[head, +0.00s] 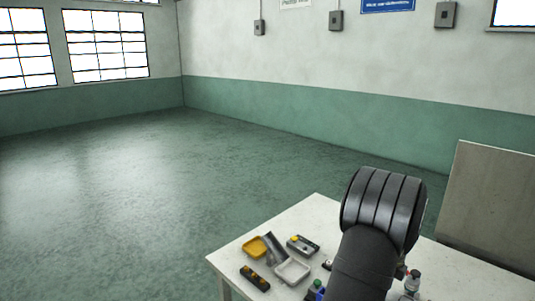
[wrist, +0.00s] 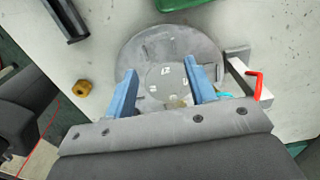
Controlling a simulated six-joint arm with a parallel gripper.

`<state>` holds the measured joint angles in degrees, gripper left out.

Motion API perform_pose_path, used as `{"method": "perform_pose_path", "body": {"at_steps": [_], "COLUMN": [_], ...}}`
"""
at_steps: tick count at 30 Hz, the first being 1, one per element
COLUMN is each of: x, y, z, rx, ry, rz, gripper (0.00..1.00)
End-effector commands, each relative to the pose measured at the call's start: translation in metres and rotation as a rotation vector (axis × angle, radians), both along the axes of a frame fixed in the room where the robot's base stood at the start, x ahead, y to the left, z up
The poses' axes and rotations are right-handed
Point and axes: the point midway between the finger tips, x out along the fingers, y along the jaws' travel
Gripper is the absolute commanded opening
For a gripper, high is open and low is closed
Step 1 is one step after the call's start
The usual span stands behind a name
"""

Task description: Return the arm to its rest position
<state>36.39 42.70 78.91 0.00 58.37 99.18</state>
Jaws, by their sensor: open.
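My gripper (wrist: 160,80) shows in the wrist view with its two blue fingers spread apart and nothing between them. It is over a round grey plate (wrist: 135,52), which has a smaller marked disc (wrist: 165,82) in its middle, seen between the fingers. I cannot tell how high the fingers are above the plate. In the head view my dark arm rises in front of the white table (head: 316,207), and my gripper is hidden there.
In the wrist view, a brass nut (wrist: 83,87) lies left and a red bent handle (wrist: 256,82) right. A grey panel (head: 487,205) stands behind.

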Motion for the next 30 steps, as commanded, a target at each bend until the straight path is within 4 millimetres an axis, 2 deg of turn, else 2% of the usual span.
{"method": "perform_pose_path", "body": {"at_steps": [3,7,19,25,30], "x": [0.000,0.000,0.000,0.001,0.001], "y": [0.000,0.000,0.000,-0.001,-0.001], "z": [-0.017,-0.026,-0.030,-0.017,0.012], "rx": [0.001,0.001,0.000,-0.001,-0.002], "ry": [0.001,0.001,0.000,-0.001,-0.004], "rz": [0.000,0.000,0.000,0.000,0.000], "gripper": [0.51,0.51,0.51,0.51,0.51]}}
